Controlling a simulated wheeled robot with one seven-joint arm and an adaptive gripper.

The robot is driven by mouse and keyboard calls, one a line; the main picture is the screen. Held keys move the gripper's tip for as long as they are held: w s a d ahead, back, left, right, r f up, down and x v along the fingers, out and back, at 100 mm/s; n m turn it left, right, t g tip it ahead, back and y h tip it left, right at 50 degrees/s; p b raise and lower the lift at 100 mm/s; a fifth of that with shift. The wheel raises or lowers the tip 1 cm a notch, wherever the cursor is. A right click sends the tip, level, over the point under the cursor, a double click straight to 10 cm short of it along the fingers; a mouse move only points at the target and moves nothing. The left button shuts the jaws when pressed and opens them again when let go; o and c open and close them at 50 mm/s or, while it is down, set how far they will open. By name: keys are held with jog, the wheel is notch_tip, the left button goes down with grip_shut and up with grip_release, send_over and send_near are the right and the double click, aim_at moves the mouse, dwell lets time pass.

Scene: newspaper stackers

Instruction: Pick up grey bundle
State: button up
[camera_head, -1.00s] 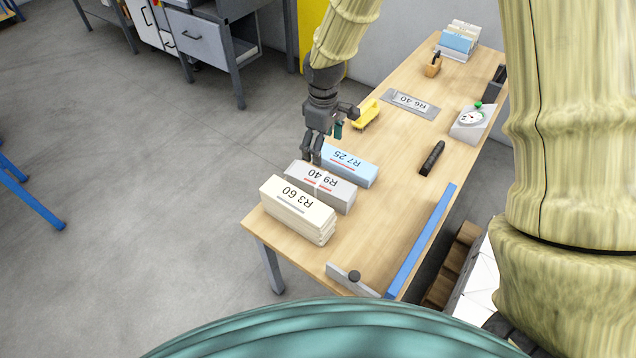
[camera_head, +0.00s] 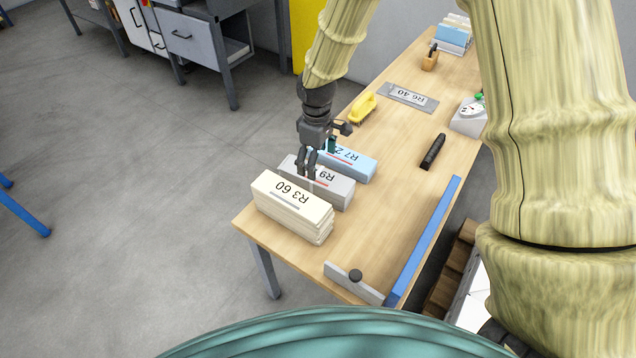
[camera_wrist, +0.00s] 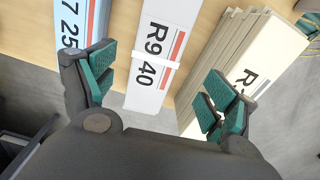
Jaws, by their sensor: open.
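The grey bundle (camera_head: 338,193), labelled R9 40, lies on the table between a blue bundle and a cream bundle. It also shows in the wrist view (camera_wrist: 160,52), between and beyond my open fingers, with a pale band across it. My gripper (camera_head: 309,176) is open above the grey bundle and hides part of its label. In the wrist view my gripper (camera_wrist: 158,88) has one green-padded finger near the blue bundle and the other over the cream bundle's side. The fingers hold nothing.
The blue bundle (camera_head: 354,164), R7 25, and cream bundle (camera_head: 288,212), R3 60, stand close on either side. A yellow brush (camera_head: 363,108), black tool (camera_head: 432,152), scale (camera_head: 468,119) and grey plate (camera_head: 408,97) lie farther off. A blue rail (camera_head: 424,240) runs along the table's right side.

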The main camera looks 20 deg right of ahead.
aim_at(317, 183)
jog(key=shift+w+d+f, duration=0.1)
jog(key=shift+w+f, duration=0.1)
jog(key=shift+f, duration=1.8)
jog(key=shift+w+f, duration=0.15)
jog(key=shift+f, duration=1.8)
grip_shut()
